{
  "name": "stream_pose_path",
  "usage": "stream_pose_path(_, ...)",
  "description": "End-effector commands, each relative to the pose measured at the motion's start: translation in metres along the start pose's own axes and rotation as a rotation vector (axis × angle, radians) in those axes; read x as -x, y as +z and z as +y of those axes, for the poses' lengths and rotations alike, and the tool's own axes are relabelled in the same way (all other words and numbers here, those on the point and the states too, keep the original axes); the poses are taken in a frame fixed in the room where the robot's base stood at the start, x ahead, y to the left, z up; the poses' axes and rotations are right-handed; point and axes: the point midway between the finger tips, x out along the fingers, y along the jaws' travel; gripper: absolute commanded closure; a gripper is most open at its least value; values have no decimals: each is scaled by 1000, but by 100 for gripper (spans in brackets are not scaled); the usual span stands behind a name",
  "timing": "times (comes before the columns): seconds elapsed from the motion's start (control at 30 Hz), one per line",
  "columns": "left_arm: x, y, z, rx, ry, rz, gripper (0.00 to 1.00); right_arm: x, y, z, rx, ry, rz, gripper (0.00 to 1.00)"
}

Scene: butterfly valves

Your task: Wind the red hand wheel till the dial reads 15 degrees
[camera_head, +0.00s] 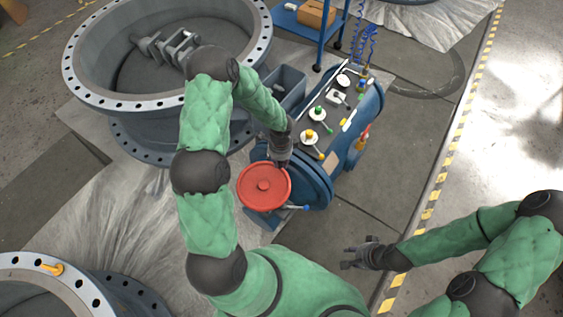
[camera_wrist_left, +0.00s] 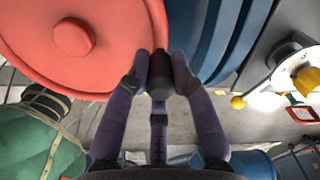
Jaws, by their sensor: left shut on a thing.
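The red hand wheel (camera_head: 264,186) faces up at the near end of the blue valve actuator, and its rim and hub fill the upper left of the left wrist view (camera_wrist_left: 75,38). My left gripper (camera_head: 279,163) is at the wheel's upper right rim. In the left wrist view its fingers (camera_wrist_left: 160,72) are closed around a dark cylindrical handle (camera_wrist_left: 160,82) beside the red rim. My right gripper (camera_head: 350,258) is empty, with fingers apart, over the floor at the lower right. I cannot make out a degree reading on any dial.
The blue actuator body (camera_head: 306,178) carries a panel with white round fittings and yellow and green knobs (camera_head: 309,137). A large flanged valve ring (camera_head: 130,103) stands at the upper left, another flange (camera_head: 45,268) at the lower left. Floor right of the actuator is clear.

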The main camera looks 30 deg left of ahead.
Motion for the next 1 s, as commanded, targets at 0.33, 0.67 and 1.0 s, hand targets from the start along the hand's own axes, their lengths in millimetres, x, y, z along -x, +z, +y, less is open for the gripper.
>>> stream_pose_path(0.33, -1, 21, -12, 235, -2, 0, 100, -9, 0, 3, 0, 0, 0, 66)
stream_pose_path(0.67, -1, 44, -18, 483, 0, 0, 100, -16, 0, 6, 0, 0, 0, 66)
stream_pose_path(1.0, 0, 59, -18, 517, 1, -1, 100, -14, 0, 5, 0, 0, 0, 66)
